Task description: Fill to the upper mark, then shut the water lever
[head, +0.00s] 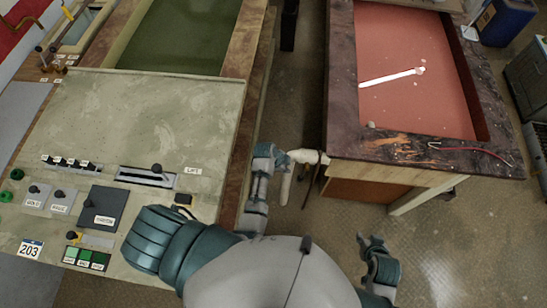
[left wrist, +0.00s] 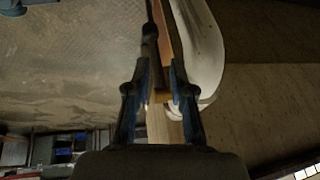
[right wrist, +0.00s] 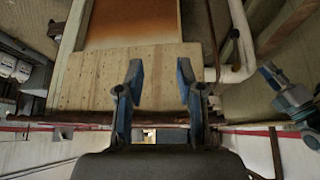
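The water lever cannot be told for certain. Brass taps (head: 52,55) stand at the upper left of the head view, beside a small light basin (head: 80,27); no fill mark can be made out. My left gripper (head: 284,158) is between the control desk and the red-topped table, beside a white curved pipe (head: 308,157). In the left wrist view its fingers (left wrist: 161,72) are apart, with a dark rod (left wrist: 150,40) and the white pipe (left wrist: 203,45) just beyond. My right gripper (head: 372,240) is open and empty at the lower right, apart from the table.
The control desk (head: 140,110) has several levers, buttons and a slider (head: 147,178). A green-filled tank (head: 180,35) lies behind it. The red-topped table (head: 345,90) holds a white rod (head: 390,78). A blue container (head: 505,22) stands at the upper right. Open floor (head: 470,230) lies at lower right.

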